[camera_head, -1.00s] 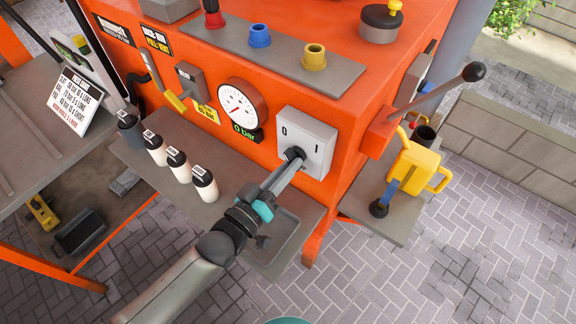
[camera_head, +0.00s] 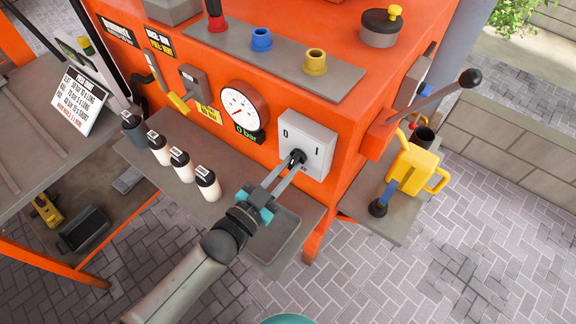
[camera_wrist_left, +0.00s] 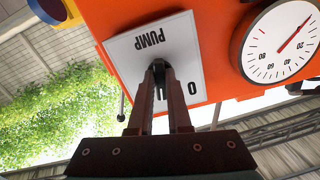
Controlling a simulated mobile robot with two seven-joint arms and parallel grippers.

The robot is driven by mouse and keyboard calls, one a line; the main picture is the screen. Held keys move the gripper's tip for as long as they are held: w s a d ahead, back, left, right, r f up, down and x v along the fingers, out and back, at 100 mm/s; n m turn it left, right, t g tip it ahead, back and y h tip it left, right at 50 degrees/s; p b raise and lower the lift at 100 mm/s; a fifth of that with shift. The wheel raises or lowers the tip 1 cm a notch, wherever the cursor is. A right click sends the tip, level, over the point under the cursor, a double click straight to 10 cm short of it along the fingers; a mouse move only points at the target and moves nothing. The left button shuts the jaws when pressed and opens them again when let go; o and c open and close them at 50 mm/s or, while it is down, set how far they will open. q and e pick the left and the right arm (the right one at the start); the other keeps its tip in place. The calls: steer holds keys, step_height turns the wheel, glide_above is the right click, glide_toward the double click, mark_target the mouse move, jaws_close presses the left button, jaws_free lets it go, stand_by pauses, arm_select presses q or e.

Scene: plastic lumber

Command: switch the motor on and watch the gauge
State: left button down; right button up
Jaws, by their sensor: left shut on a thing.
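The motor switch is a grey-white plate (camera_head: 317,137) marked 0 and 1 on the orange machine, with a black knob (camera_head: 297,158) low on it. In the left wrist view the plate (camera_wrist_left: 187,40) reads PUMP and 0, upside down. My left gripper (camera_head: 292,164) is shut on the knob, one finger on each side; the fingers (camera_wrist_left: 160,80) partly hide it. I cannot tell which mark the knob points to. The round white gauge (camera_head: 243,106) is left of the switch; its small display reads 0 bar. My right gripper is out of view.
Several white bottles (camera_head: 181,162) and a grey tray (camera_head: 275,238) stand on the ledge below the panel. A lever with a black ball (camera_head: 470,77) sticks out at right, above a yellow can (camera_head: 414,168). A lettered card (camera_head: 76,101) stands at left.

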arm_select(q)
steer(key=shift+m, duration=2.2)
steer(key=c, duration=0.9)
jaws_free()
steer(key=shift+o, duration=0.2)
steer(key=shift+a, duration=0.15)
steer(key=v, duration=1.5)
steer(key=shift+b, duration=0.3)
steer(key=shift+r, duration=0.1)
